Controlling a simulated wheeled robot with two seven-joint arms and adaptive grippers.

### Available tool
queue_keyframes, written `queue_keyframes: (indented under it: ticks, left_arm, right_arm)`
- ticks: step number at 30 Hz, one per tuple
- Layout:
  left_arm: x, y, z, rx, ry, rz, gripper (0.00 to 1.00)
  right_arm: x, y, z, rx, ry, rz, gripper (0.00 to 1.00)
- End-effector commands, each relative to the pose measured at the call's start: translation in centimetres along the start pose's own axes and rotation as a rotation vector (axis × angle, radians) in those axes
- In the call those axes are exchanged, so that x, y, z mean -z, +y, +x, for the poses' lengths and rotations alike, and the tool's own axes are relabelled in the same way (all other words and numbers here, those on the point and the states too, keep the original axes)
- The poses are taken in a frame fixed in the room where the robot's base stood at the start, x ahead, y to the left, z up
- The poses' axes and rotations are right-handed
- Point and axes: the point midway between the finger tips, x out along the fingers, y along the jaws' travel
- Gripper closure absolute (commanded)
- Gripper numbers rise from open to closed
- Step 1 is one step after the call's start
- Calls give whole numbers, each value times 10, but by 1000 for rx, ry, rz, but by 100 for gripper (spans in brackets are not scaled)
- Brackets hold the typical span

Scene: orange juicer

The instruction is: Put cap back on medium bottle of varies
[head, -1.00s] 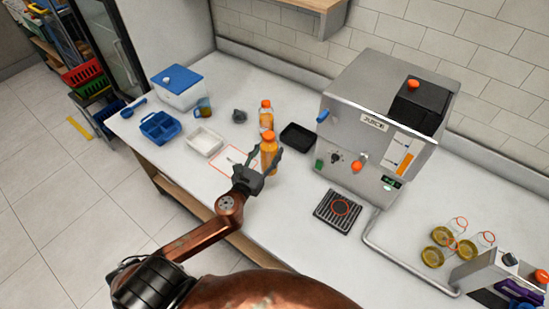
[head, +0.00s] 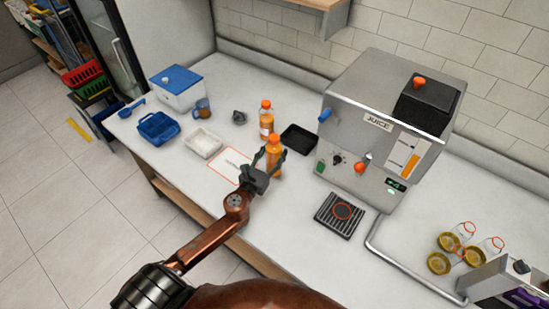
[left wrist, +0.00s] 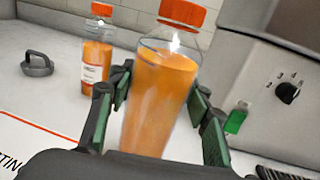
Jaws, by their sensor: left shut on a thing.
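An orange-juice bottle with an orange cap on its top (head: 274,146) stands near the front of the counter, left of the juicer. In the left wrist view this bottle (left wrist: 160,90) fills the middle, and its orange cap (left wrist: 183,13) sits over the neck. My left gripper (head: 271,160) is shut on this bottle, with a finger on each side of its body. A second, labelled bottle with an orange cap (head: 266,119) stands just behind it, apart from the gripper. The held bottle's base is hidden. My right gripper is not in view.
The juicer (head: 350,105) stands to the right, with a black tray (head: 299,138) beside it. A red-bordered mat (head: 228,168), white tray (head: 203,146), blue caddy (head: 158,128) and grey handled object (head: 239,117) lie left. Glass jars (head: 463,232) are far right.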

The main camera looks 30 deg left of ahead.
Motion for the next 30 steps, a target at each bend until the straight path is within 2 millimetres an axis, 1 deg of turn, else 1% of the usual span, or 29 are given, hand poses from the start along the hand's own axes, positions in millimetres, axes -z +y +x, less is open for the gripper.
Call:
queue_keyframes:
  ticks: [1,3,5,12,16,17,24,30]
  left_arm:
    - [16,0,-1,-2,5,-3,100]
    - [24,0,-1,-3,4,-3,100]
    - [26,0,-1,-1,3,-1,100]
    - [23,-1,-1,1,1,1,100]
    - [26,-1,-1,1,1,1,100]
    - [28,0,-1,0,4,0,53]
    - [27,0,-1,0,4,0,37]
    - [27,0,-1,0,4,0,37]
  right_arm:
    - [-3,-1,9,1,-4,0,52]
    - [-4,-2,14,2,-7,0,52]
    - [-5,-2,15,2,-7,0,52]
    - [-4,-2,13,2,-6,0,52]
    - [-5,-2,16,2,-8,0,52]
    - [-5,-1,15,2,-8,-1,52]
    - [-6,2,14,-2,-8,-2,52]
    - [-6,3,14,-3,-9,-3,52]
